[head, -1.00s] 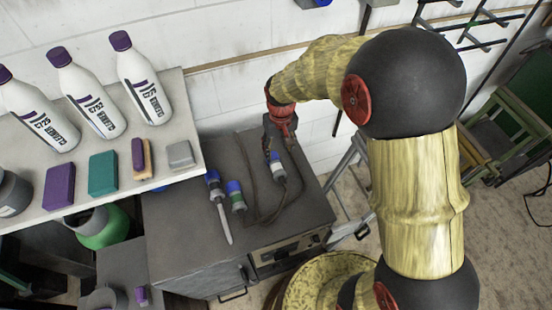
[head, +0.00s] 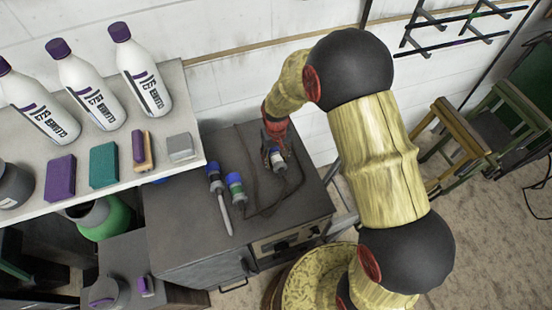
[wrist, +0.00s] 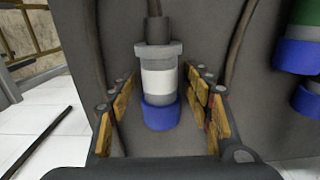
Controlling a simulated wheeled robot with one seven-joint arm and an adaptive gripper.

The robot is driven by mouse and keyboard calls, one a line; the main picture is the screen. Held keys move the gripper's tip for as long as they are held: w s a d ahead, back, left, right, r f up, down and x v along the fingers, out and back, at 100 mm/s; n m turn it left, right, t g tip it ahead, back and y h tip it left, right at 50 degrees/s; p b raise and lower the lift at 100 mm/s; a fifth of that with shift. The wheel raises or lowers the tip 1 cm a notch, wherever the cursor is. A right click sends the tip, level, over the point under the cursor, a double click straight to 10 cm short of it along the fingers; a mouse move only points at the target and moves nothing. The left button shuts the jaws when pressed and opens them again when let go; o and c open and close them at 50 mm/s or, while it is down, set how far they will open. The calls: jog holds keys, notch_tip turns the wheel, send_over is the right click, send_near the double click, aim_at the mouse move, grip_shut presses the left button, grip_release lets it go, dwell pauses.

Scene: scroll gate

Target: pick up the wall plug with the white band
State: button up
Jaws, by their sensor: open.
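The wall plug with the white band (wrist: 158,82) lies on the dark cabinet top, its blue end toward my gripper and its cord running away. My gripper (wrist: 163,90) is open, with one finger on each side of the plug; visible gaps remain on both sides in the wrist view. In the head view the plug (head: 278,160) shows just below my gripper (head: 273,146), partly covered by it. A plug with a green band (head: 235,188) lies to its left and also shows in the wrist view (wrist: 300,30).
A blue-and-grey handled tool with a pale shaft (head: 226,212) lies left of the green-banded plug. Dark cords cross the cabinet top (head: 180,235). A raised shelf (head: 195,150) with bottles and sponges stands to the left. A white wall is behind.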

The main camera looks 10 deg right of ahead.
grip_shut()
dwell(0.8)
